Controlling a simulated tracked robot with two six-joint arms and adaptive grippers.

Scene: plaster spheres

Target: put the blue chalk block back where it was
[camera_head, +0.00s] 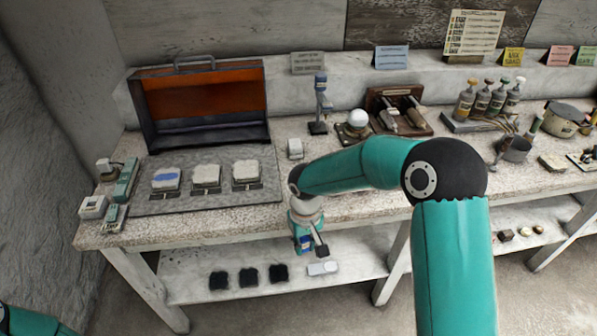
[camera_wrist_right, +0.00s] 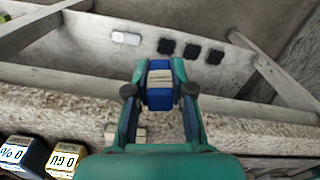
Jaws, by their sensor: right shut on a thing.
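My right gripper (camera_head: 311,246) hangs in front of the bench's front edge, above the lower shelf. It is shut on a blue block with a pale band, which looks like the blue chalk block (camera_wrist_right: 160,97). In the right wrist view the block sits between the two fingers of my right gripper (camera_wrist_right: 160,68). In the head view only a little blue of it shows between the fingers. Only a teal part of my left arm shows at the lower left corner; its gripper is out of view.
The lower shelf (camera_head: 345,255) bears several black pads (camera_head: 249,277) and a white piece (camera_head: 322,268). On the bench, a grey mat (camera_head: 215,201) bears pale blocks, one blue-topped (camera_head: 166,177), before an open case (camera_head: 200,104). A small white block (camera_head: 295,149) stands right of it.

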